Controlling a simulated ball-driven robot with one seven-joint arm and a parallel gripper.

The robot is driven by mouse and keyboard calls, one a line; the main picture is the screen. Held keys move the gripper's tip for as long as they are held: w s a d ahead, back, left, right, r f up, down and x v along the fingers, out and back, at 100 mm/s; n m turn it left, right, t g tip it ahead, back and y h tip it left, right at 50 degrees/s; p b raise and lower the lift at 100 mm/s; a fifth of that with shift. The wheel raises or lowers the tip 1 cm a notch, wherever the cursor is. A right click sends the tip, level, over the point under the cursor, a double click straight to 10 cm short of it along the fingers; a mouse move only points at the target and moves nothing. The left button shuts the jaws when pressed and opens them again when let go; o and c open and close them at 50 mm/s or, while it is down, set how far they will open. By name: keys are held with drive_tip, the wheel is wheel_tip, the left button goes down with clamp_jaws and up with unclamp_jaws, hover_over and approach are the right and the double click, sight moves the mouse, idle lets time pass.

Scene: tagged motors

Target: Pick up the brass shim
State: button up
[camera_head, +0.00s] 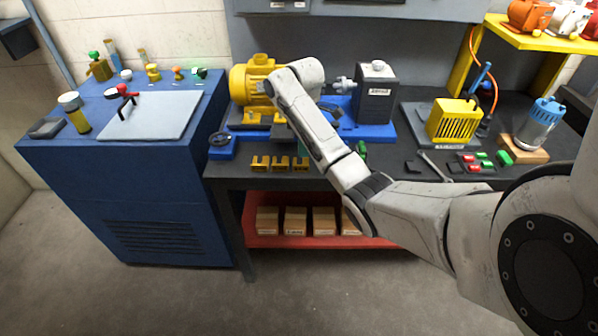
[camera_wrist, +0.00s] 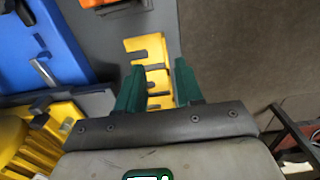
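Several slotted, brass-yellow shims lie in a row near the front edge of the dark bench, left of my forearm. In the head view one shim (camera_head: 260,163) is at the left of the row, with others to its right. In the wrist view a shim (camera_wrist: 146,46) lies just beyond my fingertips, and more yellow slotted pieces show between the fingers. My gripper (camera_wrist: 158,80) has green fingers, spread apart with nothing held between them. It is above the row, and its height is hard to judge. In the head view my arm hides most of it.
A blue base (camera_head: 385,130) with a yellow motor (camera_head: 250,78) and a grey unit (camera_head: 376,85) stands behind the shims. A blue cabinet (camera_head: 110,190) is at left. A red shelf (camera_head: 300,241) with boxes sits below the bench. Floor in front is clear.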

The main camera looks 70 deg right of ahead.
sight(304, 163)
drive_tip(key=shift+s+a+f+p, duration=0.15)
drive_tip(key=shift+f+p, duration=0.2)
drive_tip(key=shift+f, duration=1.4)
drive_tip(key=shift+s+a+f+p, duration=0.15)
drive_tip(key=shift+f+p, duration=0.15)
drive_tip(key=shift+f, duration=1.45)
clamp_jaws()
